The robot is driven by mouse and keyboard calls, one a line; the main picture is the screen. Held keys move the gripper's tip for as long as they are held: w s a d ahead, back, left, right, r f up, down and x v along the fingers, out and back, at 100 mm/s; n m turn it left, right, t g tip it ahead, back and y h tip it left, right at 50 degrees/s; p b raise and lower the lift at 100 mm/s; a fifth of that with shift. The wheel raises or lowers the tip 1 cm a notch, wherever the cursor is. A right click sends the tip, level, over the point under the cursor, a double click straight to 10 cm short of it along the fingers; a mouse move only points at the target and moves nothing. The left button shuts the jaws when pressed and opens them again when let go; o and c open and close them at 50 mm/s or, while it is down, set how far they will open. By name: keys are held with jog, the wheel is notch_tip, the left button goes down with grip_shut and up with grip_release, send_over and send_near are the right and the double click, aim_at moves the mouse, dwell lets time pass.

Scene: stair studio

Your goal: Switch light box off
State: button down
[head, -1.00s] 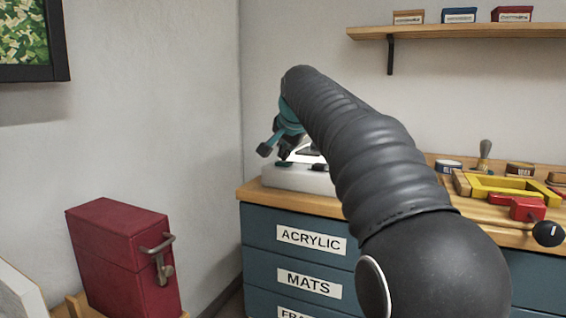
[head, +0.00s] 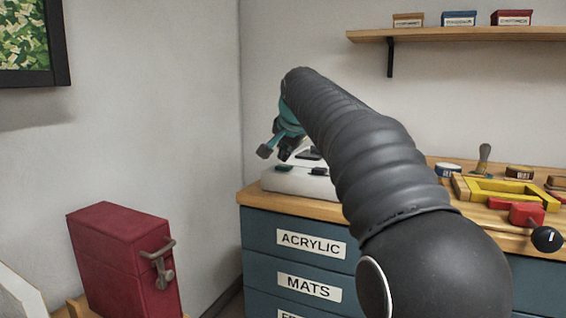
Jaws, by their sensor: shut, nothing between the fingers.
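The light box (head: 290,183) is a low white box on the left end of the wooden worktop. My gripper (head: 284,155), teal and black, points down just above the box top, over the left green part. Its fingers look shut and empty, with a small gap below the tips.
Yellow and red tools (head: 505,192) lie on the right of the worktop (head: 260,196), above blue drawers (head: 300,222). A red metal box (head: 115,255) with a latch stands at the lower left. A shelf (head: 460,34) with small boxes hangs at the upper right.

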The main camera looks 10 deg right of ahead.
jog(key=shift+r, duration=0.15)
notch_tip(320, 180, up, 4)
jog(key=p, duration=0.3)
jog(key=shift+f, duration=0.25)
jog(key=shift+r, duration=1.25)
jog(key=n, duration=0.2)
send_near(285, 166)
jog(key=s, duration=0.3)
jog(key=s+f+n+g, duration=0.3)
jog(key=s+f+n, duration=0.3)
jog(key=s+f, duration=2)
jog(key=s, duration=0.3)
jog(key=shift+n, duration=0.4)
jog(key=shift+a, duration=0.1)
